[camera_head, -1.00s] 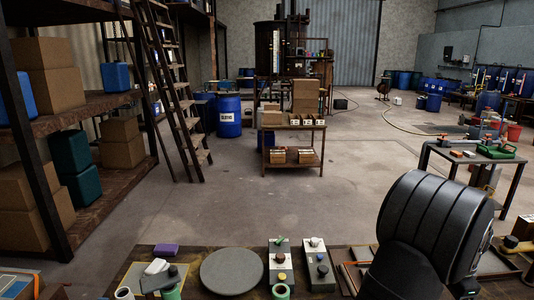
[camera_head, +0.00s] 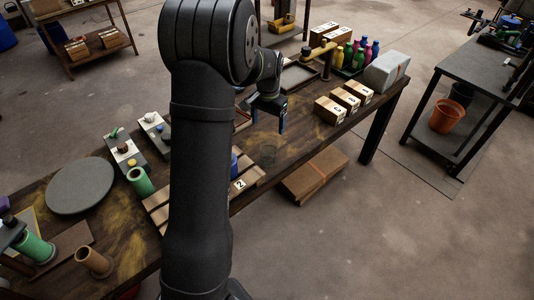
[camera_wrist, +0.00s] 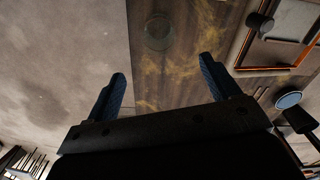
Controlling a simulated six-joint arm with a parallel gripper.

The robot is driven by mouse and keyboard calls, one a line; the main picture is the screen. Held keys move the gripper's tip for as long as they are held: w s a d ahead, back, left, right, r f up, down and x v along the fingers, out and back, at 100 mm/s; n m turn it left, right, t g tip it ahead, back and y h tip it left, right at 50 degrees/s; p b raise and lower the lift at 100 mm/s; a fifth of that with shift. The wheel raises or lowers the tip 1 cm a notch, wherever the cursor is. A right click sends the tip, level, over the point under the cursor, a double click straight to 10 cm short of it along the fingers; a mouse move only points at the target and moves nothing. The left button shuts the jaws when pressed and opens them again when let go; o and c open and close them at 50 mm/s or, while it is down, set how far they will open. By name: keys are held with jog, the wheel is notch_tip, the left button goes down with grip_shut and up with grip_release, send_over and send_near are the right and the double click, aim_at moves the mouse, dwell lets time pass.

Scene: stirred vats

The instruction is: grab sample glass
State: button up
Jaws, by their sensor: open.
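The sample glass (camera_head: 268,155) is a clear, faintly visible cup on the brown wooden bench, close to its front edge. It also shows in the wrist view (camera_wrist: 158,32) as a see-through round shape beyond my fingertips, roughly centred between them. My gripper (camera_head: 268,118) hangs above the bench, behind the glass in the head view. In the wrist view my gripper (camera_wrist: 162,68) has its two blue fingers wide apart with nothing between them. The glass is apart from both fingers.
Cartons (camera_head: 343,101) stand on the bench to the right, near coloured bottles (camera_head: 359,55) and a grey box (camera_head: 386,71). A block numbered 2 (camera_head: 240,184) lies left of the glass. A round grey plate (camera_head: 80,185) and a green cylinder (camera_head: 140,181) are farther left. My arm hides part of the bench.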

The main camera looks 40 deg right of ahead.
aim_at(268, 148)
notch_tip(268, 148, down, 16)
jog(key=shift+s+r, duration=0.1)
jog(key=shift+r, duration=0.1)
jog(key=c, duration=1.3)
